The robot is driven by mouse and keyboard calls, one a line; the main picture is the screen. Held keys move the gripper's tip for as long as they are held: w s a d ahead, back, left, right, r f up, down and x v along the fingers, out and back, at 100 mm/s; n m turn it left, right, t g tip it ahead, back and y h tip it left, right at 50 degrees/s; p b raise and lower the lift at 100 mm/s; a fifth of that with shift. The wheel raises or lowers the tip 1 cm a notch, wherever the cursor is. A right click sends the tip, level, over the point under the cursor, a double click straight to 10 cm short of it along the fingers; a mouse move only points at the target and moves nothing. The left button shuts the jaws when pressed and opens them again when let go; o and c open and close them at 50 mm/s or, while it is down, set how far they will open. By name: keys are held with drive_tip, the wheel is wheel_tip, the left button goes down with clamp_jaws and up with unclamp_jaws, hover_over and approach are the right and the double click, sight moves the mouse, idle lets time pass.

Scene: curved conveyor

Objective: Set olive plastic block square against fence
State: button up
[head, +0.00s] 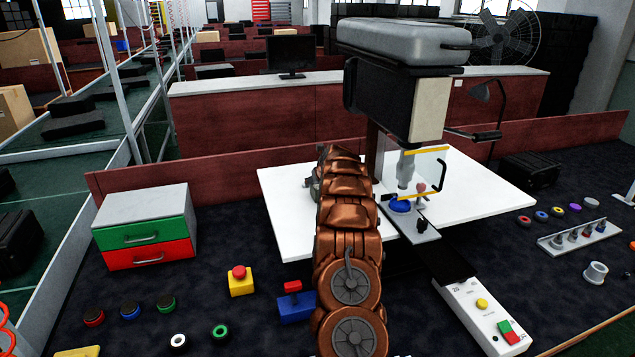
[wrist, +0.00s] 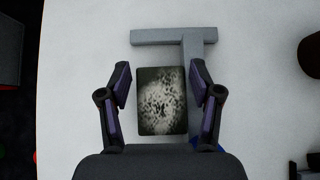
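The olive block (wrist: 162,115) shows in the wrist view as a dark rectangle with a bright mottled glare on top. It lies between the two fingers of my gripper (wrist: 161,70), which is open, with a gap on each side. The grey fence (wrist: 165,37) has a crossbar above the block and a stem running down its right side. A strip of white table separates the block from the crossbar. The block's right edge meets or overlaps the stem; I cannot tell if they touch. In the head view, my copper arm hides the block and fence.
The white table (head: 285,195) is mostly clear on the left. A press-like machine (head: 405,165) with a blue dish (head: 400,205) stands right of my arm. A drawer unit (head: 147,227), a yellow button box (head: 240,282) and a blue block (head: 296,307) sit on the dark bench.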

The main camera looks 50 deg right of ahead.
drive_tip(key=shift+o, duration=0.6)
drive_tip(key=shift+d+r+b, duration=0.1)
drive_tip(key=shift+r+b, duration=0.2)
drive_tip(key=shift+r, duration=0.15)
drive_tip(key=shift+s+r, duration=0.1)
drive_tip(key=shift+r, duration=0.15)
drive_tip(key=b+v, duration=0.3)
drive_tip(key=v, duration=0.8)
drive_tip(key=shift+s+a+r, duration=0.25)
